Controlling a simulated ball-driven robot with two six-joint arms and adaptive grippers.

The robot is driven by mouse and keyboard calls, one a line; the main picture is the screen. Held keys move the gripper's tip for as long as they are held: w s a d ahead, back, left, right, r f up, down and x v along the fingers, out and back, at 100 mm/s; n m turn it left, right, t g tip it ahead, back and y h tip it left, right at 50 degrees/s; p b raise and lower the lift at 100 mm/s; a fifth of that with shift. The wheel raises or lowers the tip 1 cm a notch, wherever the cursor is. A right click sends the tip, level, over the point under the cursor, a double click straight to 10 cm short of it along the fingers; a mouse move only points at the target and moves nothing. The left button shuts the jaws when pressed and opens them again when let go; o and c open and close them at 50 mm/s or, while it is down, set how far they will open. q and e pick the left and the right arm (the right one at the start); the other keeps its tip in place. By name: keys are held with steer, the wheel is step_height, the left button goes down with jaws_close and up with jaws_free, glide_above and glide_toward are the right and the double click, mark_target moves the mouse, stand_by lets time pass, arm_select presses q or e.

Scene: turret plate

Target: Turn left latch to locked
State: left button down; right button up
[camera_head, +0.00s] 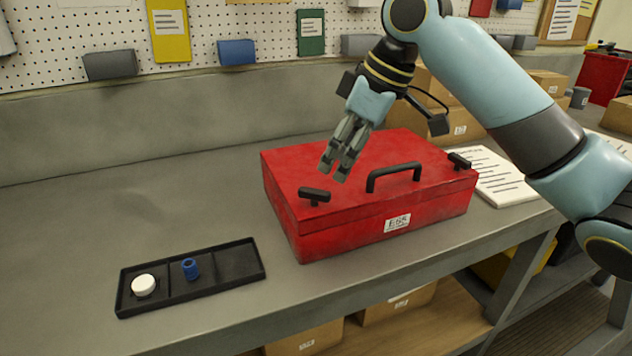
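A red case (350,225) stands shut on the grey workbench. Its left latch (314,195) is a black T-shaped handle near the front left corner of the lid. A similar right latch (459,161) sits near the front right corner, with a black carry handle (394,175) between them. My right gripper (334,173) is above the lid, up and slightly right of the left latch, apart from it, pointing down and left. Its fingers look close together and I see nothing held; whether they are fully shut is unclear. My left gripper is not in view.
A black tray (217,268) at the front left holds a white round piece (144,285) and a blue cylinder (190,268). Papers (492,178) lie right of the case. Cardboard boxes (455,122) stand behind.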

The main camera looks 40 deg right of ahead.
mark_target(316, 190)
steer(key=shift+n, duration=0.4)
steer(key=x, duration=0.4)
steer(key=w+x, duration=0.1)
steer(key=x, duration=0.3)
steer(key=shift+w+d+r+p, duration=0.1)
steer(key=shift+w+r+p, duration=0.1)
steer(key=shift+r+p, duration=0.1)
jaws_close()
